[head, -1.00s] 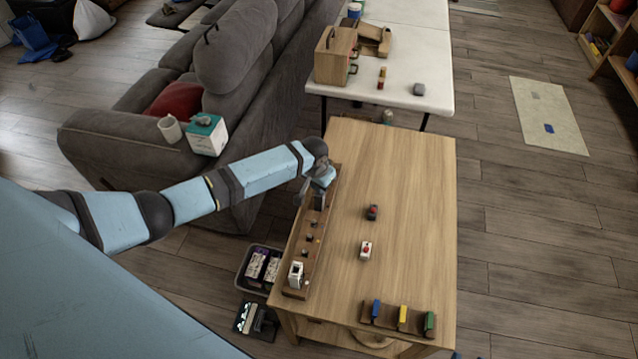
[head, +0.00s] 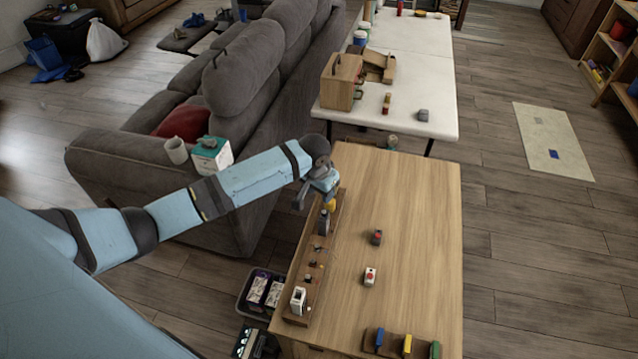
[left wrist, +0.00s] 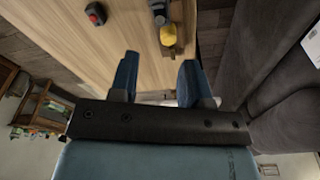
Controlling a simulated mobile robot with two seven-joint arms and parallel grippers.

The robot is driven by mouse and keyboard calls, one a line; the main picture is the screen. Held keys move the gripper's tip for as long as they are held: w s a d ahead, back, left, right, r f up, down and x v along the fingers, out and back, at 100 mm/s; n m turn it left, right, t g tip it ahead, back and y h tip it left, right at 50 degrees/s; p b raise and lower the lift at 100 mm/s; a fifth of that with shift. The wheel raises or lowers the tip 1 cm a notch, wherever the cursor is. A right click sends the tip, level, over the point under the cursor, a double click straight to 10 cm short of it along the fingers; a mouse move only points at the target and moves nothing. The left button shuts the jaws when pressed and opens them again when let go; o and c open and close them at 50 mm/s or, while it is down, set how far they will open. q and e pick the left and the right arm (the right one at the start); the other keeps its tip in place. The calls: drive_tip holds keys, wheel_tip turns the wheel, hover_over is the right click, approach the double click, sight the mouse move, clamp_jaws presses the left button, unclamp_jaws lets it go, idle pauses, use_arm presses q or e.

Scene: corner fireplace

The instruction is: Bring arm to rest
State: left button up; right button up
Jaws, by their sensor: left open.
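My left arm (head: 240,184) reaches in from the left, over the near-left edge of the wooden table (head: 405,215). My left gripper (head: 312,200) is open and empty, above the far end of a long wooden rack (head: 309,285). A yellow-topped piece (head: 330,205) stands at that end of the rack, just beyond the fingers. In the left wrist view the two blue fingers (left wrist: 158,75) are apart with nothing between them. The yellow piece (left wrist: 168,35) shows past them. My right gripper is not in view.
A red-buttoned dark block (head: 376,237) and a white block with a red button (head: 369,277) sit on the table. Blue, yellow and green pieces (head: 407,346) stand at the near edge. The table's right half is mostly clear.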

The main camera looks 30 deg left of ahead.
use_arm(q)
drive_tip(key=s+d+f+m+t+h, duration=0.1)
drive_tip(key=s+d+f+t+h, duration=0.15)
drive_tip(key=s+d, duration=0.25)
drive_tip(key=s+d+f+t+h, duration=0.1)
drive_tip(key=s+d+f, duration=0.25)
drive_tip(key=s, duration=0.25)
drive_tip(key=s+d+t, duration=0.1)
drive_tip(key=s+t, duration=0.4)
drive_tip(key=s, duration=1)
drive_tip(key=shift+s+d+t, duration=0.2)
drive_tip(key=shift+s+t, duration=0.15)
